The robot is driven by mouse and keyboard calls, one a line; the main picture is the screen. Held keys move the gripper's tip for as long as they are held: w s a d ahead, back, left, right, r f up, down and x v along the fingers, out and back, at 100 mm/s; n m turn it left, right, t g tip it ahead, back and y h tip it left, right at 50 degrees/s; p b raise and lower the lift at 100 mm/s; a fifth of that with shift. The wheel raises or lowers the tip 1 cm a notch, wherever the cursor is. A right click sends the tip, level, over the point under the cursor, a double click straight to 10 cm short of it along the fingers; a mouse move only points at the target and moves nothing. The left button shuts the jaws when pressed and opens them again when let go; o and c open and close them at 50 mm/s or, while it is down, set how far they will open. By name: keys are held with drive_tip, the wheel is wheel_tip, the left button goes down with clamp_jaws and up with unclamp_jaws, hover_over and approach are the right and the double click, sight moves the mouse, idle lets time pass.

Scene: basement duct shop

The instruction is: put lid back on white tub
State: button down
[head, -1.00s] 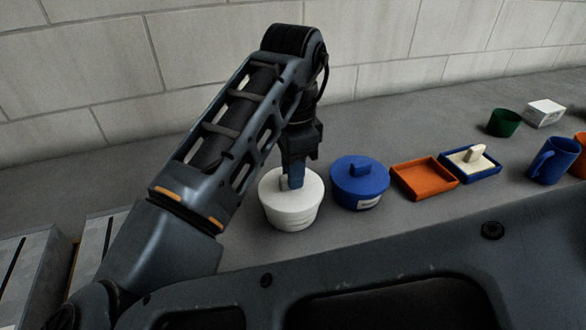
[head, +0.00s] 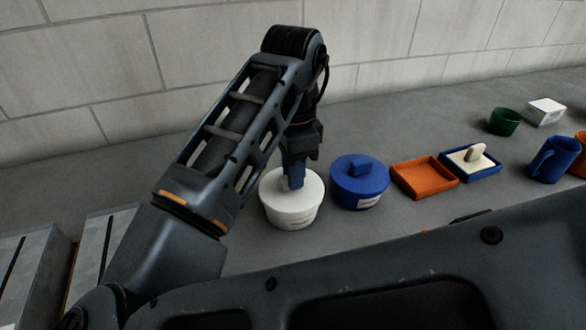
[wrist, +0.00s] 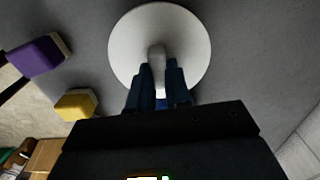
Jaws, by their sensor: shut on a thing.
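The white tub (head: 291,217) stands upright on the grey counter, left of the blue lidded tub. Its round white lid (head: 312,187) lies on top of it and looks level; I see no clear gap at the rim. My gripper (head: 296,184) points down over the lid, its blue fingers shut on the upright handle. In the wrist view the fingers (wrist: 160,82) stand on either side of the lid's pale handle (wrist: 157,55), and the lid (wrist: 190,40) hides the tub below.
Right of it on the counter are a blue lidded tub (head: 359,187), an orange tray (head: 424,191), a blue tray (head: 497,170) with a cream lid, a blue mug (head: 541,168) and a green cup (head: 505,128). The wrist view shows a purple block (wrist: 38,57) and a yellow block (wrist: 75,105).

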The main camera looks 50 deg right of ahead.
drive_tip(key=c, duration=1)
unclamp_jaws()
drive_tip(key=shift+o, duration=0.5)
drive_tip(key=o, duration=0.4)
drive_tip(key=shift+r+p, duration=2.95)
drive_tip(key=shift+r, duration=0.6)
drive_tip(key=shift+c, duration=0.5)
